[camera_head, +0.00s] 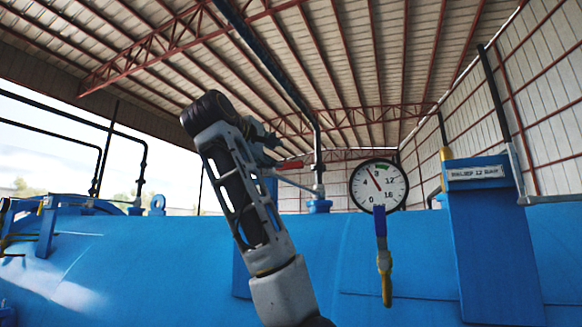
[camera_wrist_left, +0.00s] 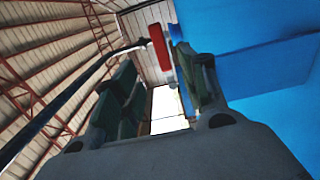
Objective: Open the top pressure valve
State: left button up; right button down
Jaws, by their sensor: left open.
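The top pressure valve shows a red lever handle (camera_head: 291,166) beside a vertical pipe above the blue tank, just right of my left gripper. My left gripper (camera_head: 268,140) is partly hidden behind my own arm in the head view. In the left wrist view my left gripper (camera_wrist_left: 160,82) is open, and the red handle (camera_wrist_left: 158,48) shows near the fingertips, close to the right finger. I cannot tell whether they touch. Nothing is visibly held. My right gripper is not in view.
The blue autoclave tank (camera_head: 120,260) spans the lower view. A round pressure gauge (camera_head: 378,186) stands to the right, with a blue-handled valve (camera_head: 383,255) below it. A blue post with a label (camera_head: 490,240) stands further right. A dark pipe (camera_head: 317,150) rises behind the handle.

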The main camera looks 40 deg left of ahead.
aim_at(290, 166)
pick_arm(q)
jog(key=p+x, duration=0.4)
jog(key=x, duration=0.8)
jog(key=shift+p+x, duration=0.35)
jog(key=shift+x, duration=0.6)
jog(key=shift+c, duration=0.3)
jog(key=shift+f, duration=0.1)
grip_shut()
